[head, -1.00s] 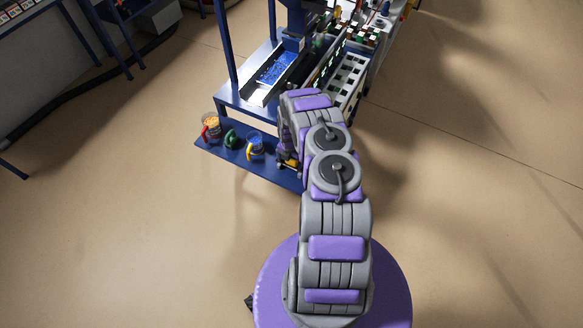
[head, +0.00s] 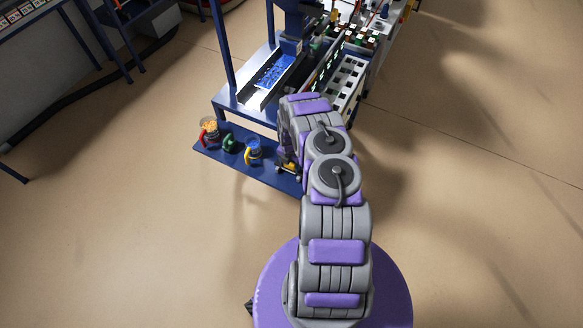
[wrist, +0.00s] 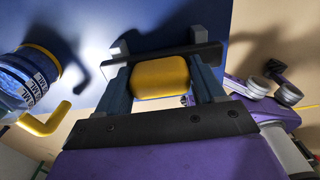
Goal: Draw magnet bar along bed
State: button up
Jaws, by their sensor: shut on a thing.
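In the wrist view my gripper (wrist: 165,82) is shut on a yellow block-shaped grip (wrist: 160,77) between its two fingers. A dark bar (wrist: 160,64) lies across just beyond the grip and looks like the magnet bar, though I cannot tell for sure that they are joined. In the head view my arm hides most of the gripper; a small yellow patch (head: 288,166) shows by the shelf's right end. The bed, a metal trough with blue material (head: 276,72), stands on the blue bench beyond, apart from the gripper.
The low blue shelf (head: 225,160) holds a red-handled cup with orange contents (head: 209,128), a green item (head: 230,142) and a blue cup with a yellow handle (head: 253,150). That cup is left of my gripper in the wrist view (wrist: 28,75). A blue post (head: 221,45) rises behind. Open floor lies left and right.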

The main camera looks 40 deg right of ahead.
jog(key=shift+c, duration=1)
jog(key=shift+r, duration=0.15)
jog(key=shift+a+r+p, duration=0.1)
jog(key=shift+r+p, duration=2.1)
jog(key=shift+r, duration=0.15)
